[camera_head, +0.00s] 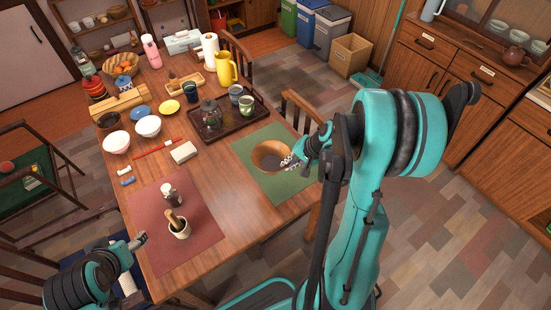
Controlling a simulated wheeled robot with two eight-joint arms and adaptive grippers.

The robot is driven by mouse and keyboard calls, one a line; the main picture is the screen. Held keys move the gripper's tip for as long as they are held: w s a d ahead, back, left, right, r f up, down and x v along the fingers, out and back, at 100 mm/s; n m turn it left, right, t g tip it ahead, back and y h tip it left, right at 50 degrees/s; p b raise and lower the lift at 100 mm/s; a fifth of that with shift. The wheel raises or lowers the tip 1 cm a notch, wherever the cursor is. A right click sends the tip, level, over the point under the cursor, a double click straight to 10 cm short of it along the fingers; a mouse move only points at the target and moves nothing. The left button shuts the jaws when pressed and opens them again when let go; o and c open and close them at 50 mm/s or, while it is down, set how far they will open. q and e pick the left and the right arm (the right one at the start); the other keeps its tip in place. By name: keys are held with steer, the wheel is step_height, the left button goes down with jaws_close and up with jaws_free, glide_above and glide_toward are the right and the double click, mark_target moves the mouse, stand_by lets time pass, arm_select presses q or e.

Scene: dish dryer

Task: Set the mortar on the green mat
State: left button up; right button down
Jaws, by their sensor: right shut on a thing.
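The cream mortar (179,231) stands upright on the red mat (150,215), with a wooden pestle (172,217) leaning in it. The green mat (265,183) lies at the table's right side. A brown wooden bowl (268,149) is on or just above this mat; I cannot tell which. My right gripper (290,162) is shut on the bowl's right rim. My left gripper (140,240) is at the table's front left edge, left of the mortar and apart from it. Its jaws are too small to read.
A dark tray (225,128) with a teapot and cups lies behind the green mat. White bowls (148,126) and a sponge (184,152) are to the left. The wood between the mats is clear.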

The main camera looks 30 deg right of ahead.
steer(key=s+d+m+t+h, duration=0.1)
steer(key=s+d+m+h, duration=0.2)
steer(key=d+m, duration=0.35)
steer(key=shift+n, duration=0.35)
steer(key=w+f+b, duration=0.1)
steer(key=w+f, duration=0.1)
steer(key=w, duration=0.1)
steer(key=w+a+f+b, duration=0.1)
steer(key=w+f+b, duration=0.1)
steer(key=w, duration=0.2)
steer(key=w+a+f+b, duration=0.1)
steer(key=w+f, duration=0.1)
steer(key=w, duration=0.1)
steer(key=shift+w+a+f+b, duration=0.15)
steer(key=shift+w+f+b, duration=0.15)
steer(key=shift+w, duration=0.05)
steer(key=shift+f+b, duration=1.05)
steer(key=shift+f, duration=0.9)
steer(key=shift+f, duration=0.2)
steer(key=c, duration=1.7)
jaws_free()
steer(key=shift+r, duration=0.1)
